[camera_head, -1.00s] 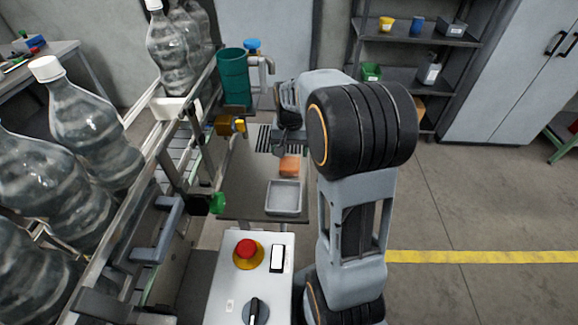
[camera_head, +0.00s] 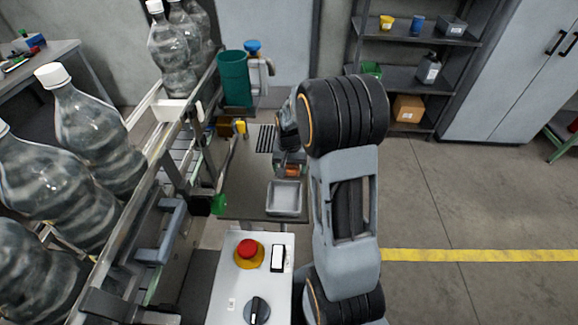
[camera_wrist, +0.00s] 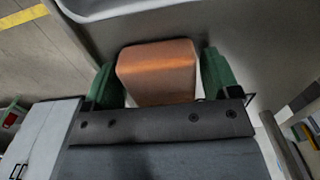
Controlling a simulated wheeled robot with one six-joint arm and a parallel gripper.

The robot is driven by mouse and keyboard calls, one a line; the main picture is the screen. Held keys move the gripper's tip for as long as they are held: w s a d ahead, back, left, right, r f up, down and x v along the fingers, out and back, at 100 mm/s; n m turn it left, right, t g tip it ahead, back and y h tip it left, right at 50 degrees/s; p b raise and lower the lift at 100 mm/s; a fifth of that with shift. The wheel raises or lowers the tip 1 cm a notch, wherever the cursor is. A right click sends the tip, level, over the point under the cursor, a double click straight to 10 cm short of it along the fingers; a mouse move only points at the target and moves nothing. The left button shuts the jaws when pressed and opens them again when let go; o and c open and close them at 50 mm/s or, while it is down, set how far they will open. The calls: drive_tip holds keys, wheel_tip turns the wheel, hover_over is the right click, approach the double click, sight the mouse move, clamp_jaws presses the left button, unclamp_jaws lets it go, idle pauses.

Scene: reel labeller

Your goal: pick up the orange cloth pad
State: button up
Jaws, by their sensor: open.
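The orange cloth pad (camera_wrist: 158,72) lies on the grey work surface and shows between the two green fingers of my gripper (camera_wrist: 158,82) in the wrist view. One finger is on each side of it, with a small gap on the right and little or none visible on the left. My gripper is open. In the head view only a small part of the pad (camera_head: 292,171) shows, as my gripper (camera_head: 291,168) covers the rest from above.
A shallow grey tray (camera_head: 284,213) sits just in front of the pad. A teal cup (camera_head: 234,78) stands behind to the left. A control box with a red button (camera_head: 247,249) is nearer. Large bottles (camera_head: 90,130) line the left side.

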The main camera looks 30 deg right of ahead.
drive_tip(key=shift+c, duration=0.4)
drive_tip(key=c, duration=0.7)
drive_tip(key=shift+r, duration=0.45)
wheel_tip(320, 180, up, 2)
drive_tip(key=shift+r, duration=0.15)
drive_tip(key=s+r+b, duration=0.1)
drive_tip(key=s+r, duration=0.2)
drive_tip(key=s, duration=0.1)
drive_tip(key=s+d+r+b, duration=0.1)
drive_tip(key=s+r, duration=0.2)
drive_tip(key=s, duration=0.2)
drive_tip(key=s+r, duration=0.4)
drive_tip(key=s, duration=0.1)
drive_tip(key=shift+d+b, duration=0.3)
drive_tip(key=shift+b, duration=0.1)
